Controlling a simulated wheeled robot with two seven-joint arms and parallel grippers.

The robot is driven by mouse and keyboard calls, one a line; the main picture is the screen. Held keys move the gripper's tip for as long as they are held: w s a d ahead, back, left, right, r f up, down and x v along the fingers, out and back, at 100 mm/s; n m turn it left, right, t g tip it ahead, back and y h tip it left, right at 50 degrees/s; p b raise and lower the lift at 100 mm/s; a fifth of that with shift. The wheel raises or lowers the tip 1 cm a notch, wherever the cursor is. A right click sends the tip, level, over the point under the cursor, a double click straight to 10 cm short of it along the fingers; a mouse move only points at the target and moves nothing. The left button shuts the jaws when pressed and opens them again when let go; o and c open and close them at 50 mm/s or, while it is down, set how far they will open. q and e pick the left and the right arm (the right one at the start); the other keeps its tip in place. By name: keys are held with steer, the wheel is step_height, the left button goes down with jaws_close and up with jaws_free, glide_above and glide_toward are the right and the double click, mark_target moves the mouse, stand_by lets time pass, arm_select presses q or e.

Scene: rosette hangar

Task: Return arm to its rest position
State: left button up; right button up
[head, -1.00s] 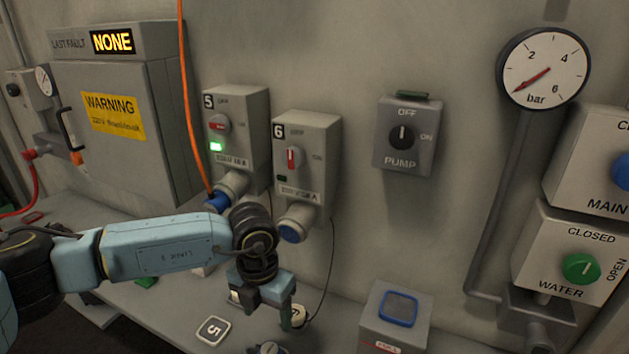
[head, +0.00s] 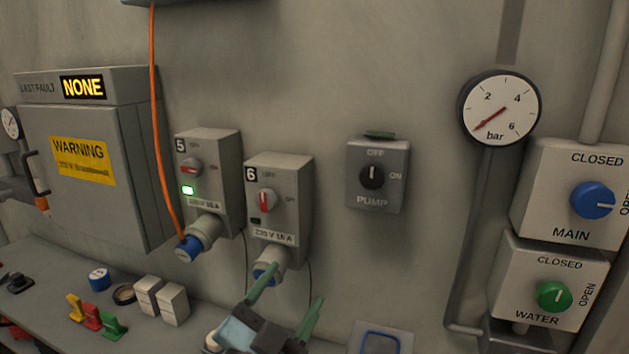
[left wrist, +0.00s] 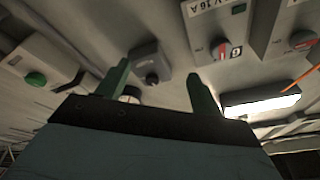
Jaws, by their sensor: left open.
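My left gripper (head: 294,284) is at the bottom middle of the head view, in front of the socket box numbered 6 (head: 279,195). Its two green fingers point up and stand apart with nothing between them. In the left wrist view the same open fingers (left wrist: 158,70) point toward the wall panels. Most of my left arm is below the picture edge. My right gripper is in neither view.
The bench (head: 40,270) carries colored clips (head: 92,318), a blue roll (head: 99,279) and white blocks (head: 162,302). An orange cable (head: 158,120) hangs to box 5 (head: 213,165). The pump switch (head: 376,175), gauge (head: 500,108) and water valve box (head: 552,282) are right.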

arm_select(q)
steer(key=s+a+f+n+g+y, duration=0.2)
steer(key=a+f+n+g+y, duration=0.15)
steer(key=a+f, duration=0.3)
steer(key=s+a+f+n+g+y, duration=0.2)
steer(key=s+a+f+n+y, duration=0.1)
steer(key=a+f+n+y, duration=0.4)
steer(key=s+a+f+g+h, duration=0.1)
steer(key=s+a+f+g, duration=0.1)
steer(key=s+f+g, duration=0.55)
steer(key=s+a+f+g+h, duration=0.1)
steer(key=s+a+f+g, duration=0.2)
steer(key=s, duration=0.8)
step_height(320, 180, down, 30)
steer(key=s+b, duration=0.2)
steer(key=b, duration=0.1)
steer(key=s+a+f+g+b, duration=0.1)
steer(key=s+a+f+b, duration=0.1)
steer(key=s+f, duration=1.4)
steer(key=shift+a+g+y, duration=0.35)
steer(key=shift+g, duration=0.05)
